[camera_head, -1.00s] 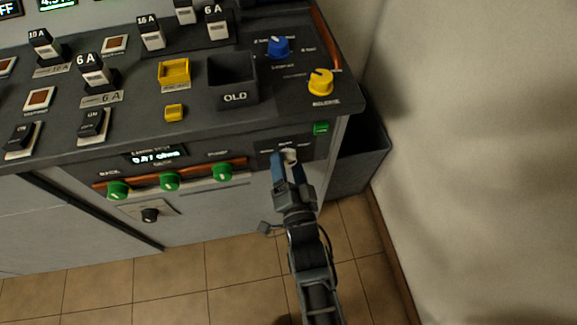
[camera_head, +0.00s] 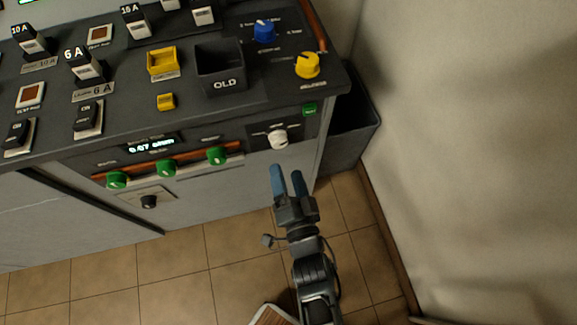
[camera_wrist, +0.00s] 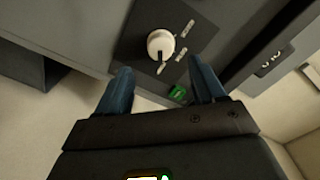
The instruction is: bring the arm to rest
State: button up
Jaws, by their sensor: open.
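My gripper (camera_head: 289,181) is open and empty, with two blue fingers apart. In the head view it is in front of the console's front face, below and to the right of the white knob (camera_head: 278,138). In the wrist view, the fingers of my gripper (camera_wrist: 160,88) point toward the panel, with the white knob (camera_wrist: 161,44) beyond them and not touched. My arm reaches up from the bottom of the head view.
The console (camera_head: 130,90) carries breakers, a blue knob (camera_head: 264,31), a yellow knob (camera_head: 307,65) and the OLD bin (camera_head: 221,80). Green knobs (camera_head: 166,168) line its front. A dark bin (camera_head: 348,140) stands at its right, near the wall (camera_head: 470,150). Tiled floor (camera_head: 180,260) lies open in front.

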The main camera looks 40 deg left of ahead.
jog(key=s+d+r+m+t+h, duration=0.1)
jog(key=s+d+h, duration=0.15)
jog(key=d, duration=0.45)
jog(key=s+d+r+t+h, duration=0.1)
jog(key=s+d+t+h, duration=0.1)
jog(key=s+d, duration=0.35)
jog(key=s+d+r+h, duration=0.3)
jog(key=s+d+r, duration=0.2)
jog(key=d+r, duration=0.2)
jog(key=s+d+r+h, duration=0.3)
jog(key=s+d+r, duration=0.2)
jog(key=d+r, duration=0.2)
jog(key=s+d+r+n+h, duration=0.1)
jog(key=s+d+r+h, duration=0.2)
jog(key=d+r, duration=0.4)
jog(key=s+d, duration=0.1)
jog(key=d, duration=0.3)
jog(key=shift+s+r, duration=0.4)
jog(key=shift+c, duration=0.3)
